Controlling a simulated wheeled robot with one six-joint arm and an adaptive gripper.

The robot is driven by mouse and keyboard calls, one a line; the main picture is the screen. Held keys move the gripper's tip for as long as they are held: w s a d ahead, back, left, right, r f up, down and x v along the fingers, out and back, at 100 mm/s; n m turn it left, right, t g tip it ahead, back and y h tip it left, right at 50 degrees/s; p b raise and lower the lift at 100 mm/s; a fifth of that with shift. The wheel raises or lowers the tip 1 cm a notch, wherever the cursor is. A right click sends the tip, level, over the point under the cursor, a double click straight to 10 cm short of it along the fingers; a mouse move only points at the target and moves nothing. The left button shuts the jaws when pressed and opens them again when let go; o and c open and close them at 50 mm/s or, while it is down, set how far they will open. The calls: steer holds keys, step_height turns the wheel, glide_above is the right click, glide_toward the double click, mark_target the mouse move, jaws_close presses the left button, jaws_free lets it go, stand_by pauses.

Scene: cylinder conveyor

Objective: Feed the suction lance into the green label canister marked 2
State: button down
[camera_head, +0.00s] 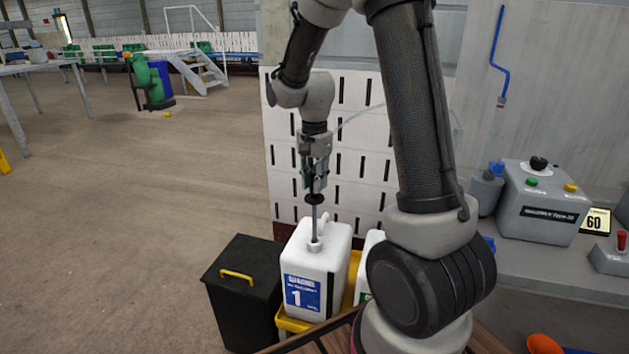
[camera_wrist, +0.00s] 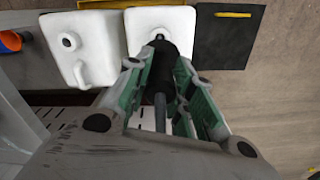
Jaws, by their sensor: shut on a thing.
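My gripper (camera_head: 315,186) is shut on the suction lance (camera_head: 315,221), a grey upright rod with a dark collar. The lance's lower end meets the neck of the white canister with the blue label marked 1 (camera_head: 332,255) and appears to be inside it. The green label canister (camera_head: 368,245) stands to its right, mostly hidden behind my arm; only a strip of green label shows. In the wrist view, my gripper's green fingers (camera_wrist: 165,85) flank the dark lance (camera_wrist: 159,68) over canister 1 (camera_wrist: 180,22). The green label canister (camera_wrist: 90,28) is at left, its neck uncovered.
A black bin (camera_head: 240,290) with a yellow handle stands left of canister 1. A yellow tray (camera_head: 292,324) holds the canisters. A slotted white panel (camera_head: 280,155) is behind. A grey control box (camera_head: 540,205) sits on the bench at right. Floor at left is open.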

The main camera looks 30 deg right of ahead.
stand_by(0.4)
steer(key=shift+r, duration=3.5)
steer(key=shift+r, duration=0.1)
steer(key=shift+r, duration=1.9)
steer(key=shift+r, duration=0.1)
steer(key=shift+r, duration=1.9)
